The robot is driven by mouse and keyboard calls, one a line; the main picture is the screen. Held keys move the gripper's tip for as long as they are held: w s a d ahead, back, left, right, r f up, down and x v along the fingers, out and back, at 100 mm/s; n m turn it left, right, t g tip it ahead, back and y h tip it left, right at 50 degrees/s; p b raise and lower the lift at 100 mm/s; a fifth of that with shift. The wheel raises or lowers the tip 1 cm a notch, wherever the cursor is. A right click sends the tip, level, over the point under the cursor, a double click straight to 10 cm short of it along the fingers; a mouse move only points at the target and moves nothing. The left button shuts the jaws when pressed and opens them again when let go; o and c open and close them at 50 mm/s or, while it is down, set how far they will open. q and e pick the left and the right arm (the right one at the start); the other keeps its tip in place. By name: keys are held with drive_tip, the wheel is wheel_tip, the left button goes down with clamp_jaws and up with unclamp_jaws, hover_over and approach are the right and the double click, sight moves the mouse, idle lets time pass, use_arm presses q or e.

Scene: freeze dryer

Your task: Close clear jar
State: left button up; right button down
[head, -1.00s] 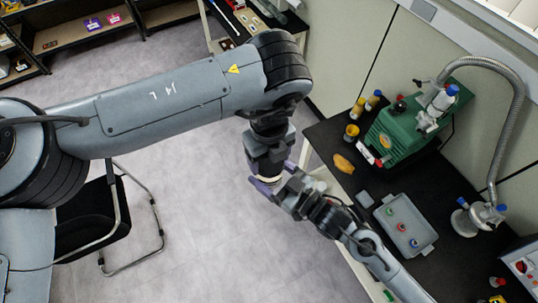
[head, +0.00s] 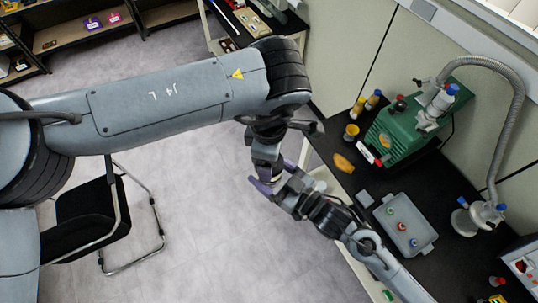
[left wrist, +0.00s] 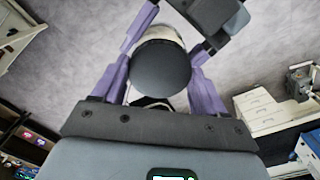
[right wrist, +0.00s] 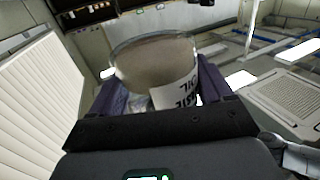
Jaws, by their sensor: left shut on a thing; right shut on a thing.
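A round dark grey lid (left wrist: 162,70) sits between the purple fingers of my left gripper (left wrist: 165,48), which is shut on it. The clear jar (right wrist: 150,62) shows in the right wrist view, with a white label (right wrist: 176,96) with black letters. My right gripper (right wrist: 160,85) is shut on the jar's sides. In the head view the left gripper (head: 267,168) points down from above to where the right gripper's purple fingers (head: 273,177) reach in from the lower right. Jar and lid are mostly hidden there. I cannot tell whether the lid is seated on the jar.
Both grippers are over open floor beside the black bench (head: 445,190). A black chair (head: 88,215) stands at the lower left.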

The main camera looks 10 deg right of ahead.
use_arm(q)
drive_tip(key=m, duration=0.4)
drive_tip(key=shift+m, duration=0.4)
drive_tip(key=m, duration=0.4)
drive_tip(key=shift+m, duration=0.4)
drive_tip(key=m, duration=0.3)
drive_tip(key=shift+d, duration=0.2)
drive_tip(key=m, duration=0.2)
drive_tip(key=shift+a+f+m, duration=0.1)
drive_tip(key=shift+m, duration=0.2)
drive_tip(key=shift+a+m, duration=0.1)
drive_tip(key=shift+m, duration=0.8)
drive_tip(key=o, duration=1.2)
drive_tip(key=shift+c, duration=0.2)
drive_tip(key=shift+r, duration=0.2)
